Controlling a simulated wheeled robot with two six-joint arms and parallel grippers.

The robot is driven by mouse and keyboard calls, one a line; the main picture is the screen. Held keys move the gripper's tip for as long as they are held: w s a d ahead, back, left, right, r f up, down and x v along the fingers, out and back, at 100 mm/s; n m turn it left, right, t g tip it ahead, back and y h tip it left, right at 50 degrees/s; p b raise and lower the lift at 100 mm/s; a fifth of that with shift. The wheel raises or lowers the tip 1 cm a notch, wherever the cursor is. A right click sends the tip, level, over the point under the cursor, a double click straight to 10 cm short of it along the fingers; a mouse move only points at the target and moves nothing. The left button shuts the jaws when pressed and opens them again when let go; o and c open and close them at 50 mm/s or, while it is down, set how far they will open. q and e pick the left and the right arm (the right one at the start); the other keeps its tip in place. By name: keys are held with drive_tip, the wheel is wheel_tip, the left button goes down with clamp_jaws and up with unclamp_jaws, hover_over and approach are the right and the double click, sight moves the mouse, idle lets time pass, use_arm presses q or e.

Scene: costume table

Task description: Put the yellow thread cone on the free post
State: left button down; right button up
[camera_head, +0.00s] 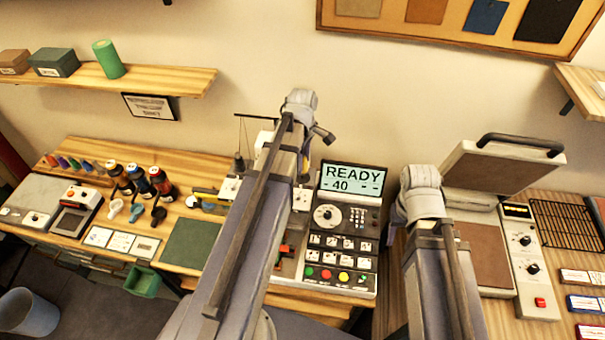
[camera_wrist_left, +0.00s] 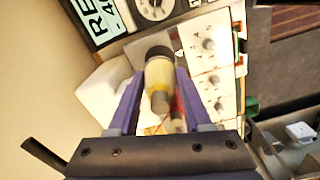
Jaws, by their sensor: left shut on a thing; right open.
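The yellow thread cone (camera_wrist_left: 159,77) is between the two purple fingers of my left gripper (camera_wrist_left: 154,97) in the left wrist view. It has a dark end and a brownish end. In the head view my left arm hides the cone and the left fingers. A thread stand (camera_head: 240,132) with a thin upright rod and crossbar is just left of my left arm, with a dark cone (camera_head: 238,163) low on it. I cannot make out a free post; my arm covers that area. My right gripper (camera_head: 401,212) is at the right of the head view, its fingers mostly hidden.
A control panel with a READY screen (camera_head: 350,178) stands right of my left arm. A press with a raised lid (camera_head: 503,165) stands further right. Several dark and coloured bottles (camera_head: 160,182) and a green mat (camera_head: 191,243) are on the left. A wall shelf (camera_head: 160,80) hangs above.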

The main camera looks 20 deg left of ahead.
use_arm(q)
drive_tip(key=shift+f, duration=0.1)
wheel_tip(320, 180, down, 4)
drive_tip(key=b, duration=0.3)
drive_tip(key=shift+r+b, duration=0.25)
drive_tip(key=shift+b, duration=0.15)
drive_tip(key=shift+f, duration=0.3)
drive_tip(key=shift+c, duration=1.6)
unclamp_jaws()
drive_tip(key=shift+r, duration=0.1)
